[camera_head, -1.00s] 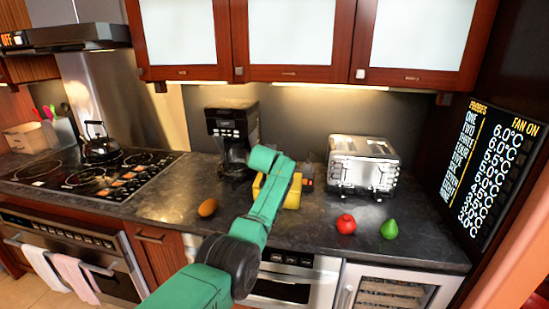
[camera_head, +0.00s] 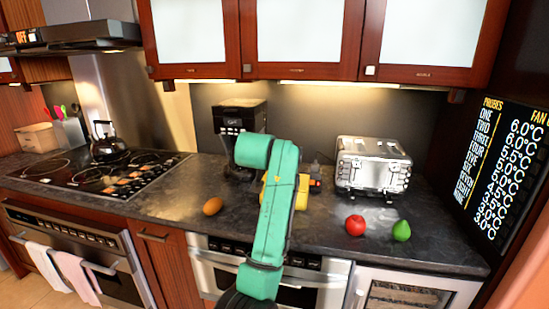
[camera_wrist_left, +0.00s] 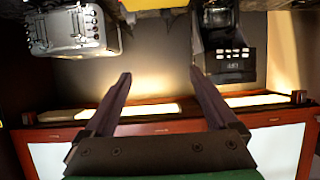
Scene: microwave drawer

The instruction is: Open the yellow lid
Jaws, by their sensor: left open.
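A yellow object (camera_head: 302,192) stands on the dark counter behind my green left arm, and the arm hides much of it. I cannot tell its lid from its body or how far it is open. A strip of yellow (camera_wrist_left: 150,4) shows at the top edge of the left wrist view. My left gripper (camera_wrist_left: 158,82) is open, with nothing between its two dark fingers. The wrist picture is upside down. In the head view the fingers are hidden behind the arm. My right gripper is in neither view.
A silver toaster (camera_head: 372,166) stands right of the yellow object and a black coffee maker (camera_head: 238,118) stands behind to the left. A brown egg-shaped item (camera_head: 213,206), a red fruit (camera_head: 355,225) and a green pear (camera_head: 402,231) lie near the front. Cabinets (camera_head: 300,40) hang above.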

